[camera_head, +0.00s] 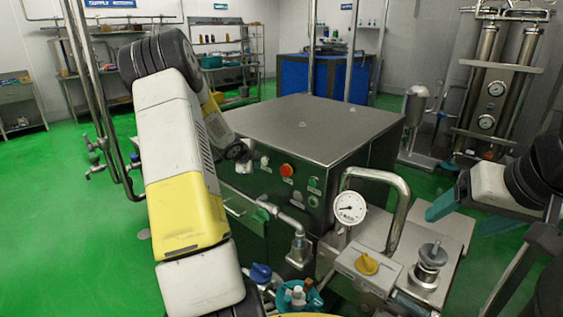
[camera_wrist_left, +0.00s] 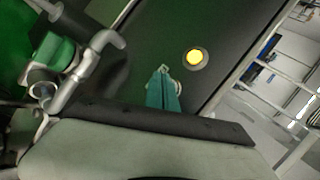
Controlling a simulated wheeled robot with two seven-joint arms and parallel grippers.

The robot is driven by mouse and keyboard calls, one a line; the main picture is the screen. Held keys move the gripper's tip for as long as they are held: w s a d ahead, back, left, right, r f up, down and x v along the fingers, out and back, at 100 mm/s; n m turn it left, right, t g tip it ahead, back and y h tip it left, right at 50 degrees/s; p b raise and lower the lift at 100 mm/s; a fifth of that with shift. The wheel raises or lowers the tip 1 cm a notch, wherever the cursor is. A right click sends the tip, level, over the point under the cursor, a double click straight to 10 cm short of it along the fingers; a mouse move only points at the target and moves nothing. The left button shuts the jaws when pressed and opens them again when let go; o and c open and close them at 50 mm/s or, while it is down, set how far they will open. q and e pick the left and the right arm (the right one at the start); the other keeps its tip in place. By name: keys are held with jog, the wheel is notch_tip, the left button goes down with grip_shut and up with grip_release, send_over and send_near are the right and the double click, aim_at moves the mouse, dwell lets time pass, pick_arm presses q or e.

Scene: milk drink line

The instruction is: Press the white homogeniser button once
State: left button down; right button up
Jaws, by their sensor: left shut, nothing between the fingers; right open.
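The homogeniser is a steel box (camera_head: 308,122) in the middle of the head view, with a dark control panel on its front. My left arm reaches across to the left end of that panel and mostly hides its own gripper there. In the left wrist view my left gripper (camera_wrist_left: 163,72) is shut and empty, its teal fingertips pointing at the panel. A pale round rim (camera_wrist_left: 149,86) shows around the fingers, perhaps the white button; I cannot tell whether they touch it. My right gripper (camera_head: 467,213) is open and empty at the right of the head view.
A red button (camera_head: 287,170) and a green button (camera_head: 314,183) sit on the panel. A round yellow light (camera_wrist_left: 195,57) glows near the left fingertips. A pressure gauge (camera_head: 349,207) and a bent steel pipe (camera_head: 400,200) stand in front. Green floor is open at left.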

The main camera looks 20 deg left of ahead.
pick_arm(q)
jog(key=shift+w, duration=0.1)
dwell(0.5)
jog(key=shift+w+d, duration=0.2)
jog(key=shift+w, duration=0.1)
jog(key=shift+w+d, duration=0.15)
jog(key=shift+w, duration=0.3)
dwell(0.6)
jog(key=shift+s, duration=0.15)
jog(key=shift+s+a, duration=0.35)
jog(key=shift+s, duration=0.35)
jog(key=shift+s+a, duration=0.3)
jog(key=shift+s, duration=0.45)
jog(key=shift+s+a, duration=0.35)
jog(key=shift+s, duration=0.45)
jog(key=shift+s+a, duration=0.3)
jog(key=shift+s, duration=0.45)
jog(key=shift+r, duration=0.1)
